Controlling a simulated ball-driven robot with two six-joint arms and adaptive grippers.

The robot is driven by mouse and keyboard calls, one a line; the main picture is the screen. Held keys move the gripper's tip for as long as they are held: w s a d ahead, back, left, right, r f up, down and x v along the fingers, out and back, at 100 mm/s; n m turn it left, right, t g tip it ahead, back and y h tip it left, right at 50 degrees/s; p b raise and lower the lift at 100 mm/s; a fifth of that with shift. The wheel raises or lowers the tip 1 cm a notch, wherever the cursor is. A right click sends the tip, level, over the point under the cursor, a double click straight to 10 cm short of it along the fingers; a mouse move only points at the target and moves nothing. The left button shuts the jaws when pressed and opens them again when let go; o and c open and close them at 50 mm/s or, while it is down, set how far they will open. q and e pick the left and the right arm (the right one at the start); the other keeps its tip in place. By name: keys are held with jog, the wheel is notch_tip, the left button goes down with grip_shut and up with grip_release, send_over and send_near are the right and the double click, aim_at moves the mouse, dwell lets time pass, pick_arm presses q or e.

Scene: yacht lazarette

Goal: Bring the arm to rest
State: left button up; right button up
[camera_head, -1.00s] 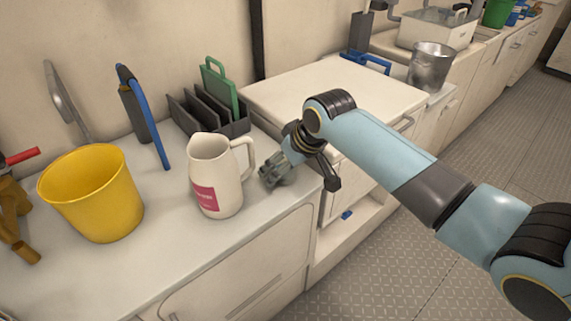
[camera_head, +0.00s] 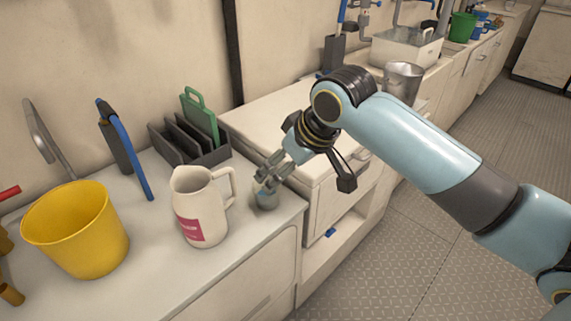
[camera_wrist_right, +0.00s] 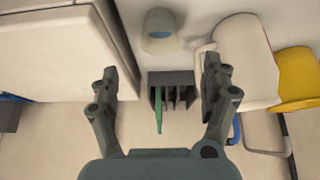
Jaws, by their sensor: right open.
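My right arm reaches in from the right in the head view. Its gripper (camera_head: 268,172) is open, tilted down just above and behind a small grey cup (camera_head: 265,196) on the counter. The cup also shows in the right wrist view (camera_wrist_right: 160,38), at the top and beyond the spread fingertips (camera_wrist_right: 161,78), with nothing between the fingers. The cup stands right of a white jug (camera_head: 202,212) with a pink label; the jug's handle faces the cup. My left gripper is out of view.
A yellow bucket (camera_head: 78,245) stands left of the jug. A dark rack (camera_head: 190,148) with a green board (camera_head: 201,118) is behind the gripper. A white-topped unit (camera_head: 275,120) lies beneath the forearm. A metal bucket (camera_head: 402,82) stands farther right.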

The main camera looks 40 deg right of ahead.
dwell(0.4)
jog(key=s+f+m+g, duration=0.1)
jog(key=s+f+g, duration=0.1)
jog(key=s+f, duration=0.75)
jog(key=s+f+m+g, duration=0.15)
jog(key=s+f, duration=0.35)
jog(key=f, duration=0.9)
jog(key=s+f, duration=0.5)
jog(key=s, duration=0.3)
jog(key=s+f+n+g, duration=0.1)
jog(key=s+f, duration=0.5)
jog(key=s, duration=0.3)
jog(key=s+f+n+h, duration=0.1)
jog(key=s+f, duration=0.4)
jog(key=s, duration=0.4)
jog(key=shift+s+f+g, duration=0.25)
jog(key=shift+f+g, duration=0.1)
jog(key=shift+f, duration=0.05)
jog(key=shift+a, duration=0.1)
